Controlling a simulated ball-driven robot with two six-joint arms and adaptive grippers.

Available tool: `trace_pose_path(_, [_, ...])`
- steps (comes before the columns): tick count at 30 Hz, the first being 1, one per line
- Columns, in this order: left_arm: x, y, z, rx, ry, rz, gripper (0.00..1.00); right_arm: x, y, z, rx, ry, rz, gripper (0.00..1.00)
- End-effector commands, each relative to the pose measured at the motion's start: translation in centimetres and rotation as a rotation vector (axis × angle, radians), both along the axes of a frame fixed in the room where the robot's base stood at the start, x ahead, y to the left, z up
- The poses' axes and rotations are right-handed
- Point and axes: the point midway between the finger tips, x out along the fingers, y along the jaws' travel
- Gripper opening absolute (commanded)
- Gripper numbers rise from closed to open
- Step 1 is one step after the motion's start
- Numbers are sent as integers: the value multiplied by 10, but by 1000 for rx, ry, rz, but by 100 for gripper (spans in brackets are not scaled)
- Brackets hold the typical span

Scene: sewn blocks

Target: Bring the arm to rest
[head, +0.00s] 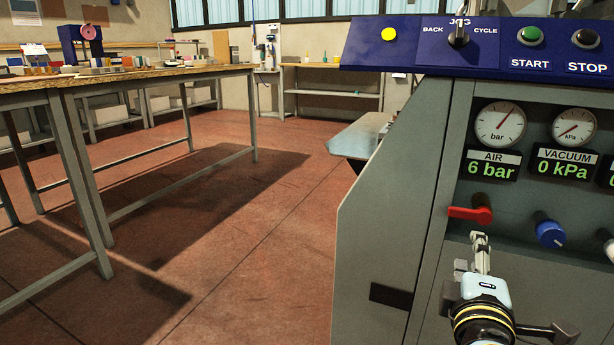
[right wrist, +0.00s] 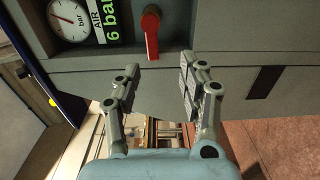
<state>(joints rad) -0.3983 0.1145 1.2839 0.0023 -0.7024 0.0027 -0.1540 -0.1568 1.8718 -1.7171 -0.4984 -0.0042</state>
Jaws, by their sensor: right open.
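My right gripper (head: 480,250) is in front of the grey machine's panel (head: 400,210), low on the right in the head view. It is just below the red valve lever (head: 470,213), which points left there. In the right wrist view the gripper (right wrist: 160,95) has its two fingers spread apart with nothing between them. The red lever (right wrist: 151,35) shows beyond the fingertips, and I see a gap between them in that view. My left gripper is not in view.
Gauges, including the air gauge (head: 500,125), and a blue knob (head: 549,231) sit on the panel. The blue control console (head: 480,45) overhangs it. A wooden-topped workbench (head: 120,78) stands at left. The red floor (head: 250,240) between bench and machine is clear.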

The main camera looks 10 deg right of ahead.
Motion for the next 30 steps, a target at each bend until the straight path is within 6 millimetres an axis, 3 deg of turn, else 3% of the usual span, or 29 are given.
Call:
trace_pose_path(5, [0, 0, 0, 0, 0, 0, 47, -42, -14, -95, 123, 172, 2, 42])
trace_pose_path(8, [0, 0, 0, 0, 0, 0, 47, -85, -25, -168, 290, 297, -44, 42])
trace_pose_path(12, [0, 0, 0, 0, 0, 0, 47, -161, -37, -258, 539, 461, -167, 42])
trace_pose_path(15, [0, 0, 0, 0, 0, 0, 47, -221, -42, -310, 714, 565, -287, 42])
trace_pose_path(19, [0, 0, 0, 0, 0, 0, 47, -293, -42, -356, 914, 666, -454, 42])
trace_pose_path(24, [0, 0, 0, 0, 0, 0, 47, -367, -26, -393, 1166, 745, -683, 42])
trace_pose_path(27, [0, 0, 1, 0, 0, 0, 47, -389, -5, -401, 1317, 760, -802, 42])
trace_pose_path(30, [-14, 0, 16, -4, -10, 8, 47, -400, -7, -384, 1312, 745, -786, 42])
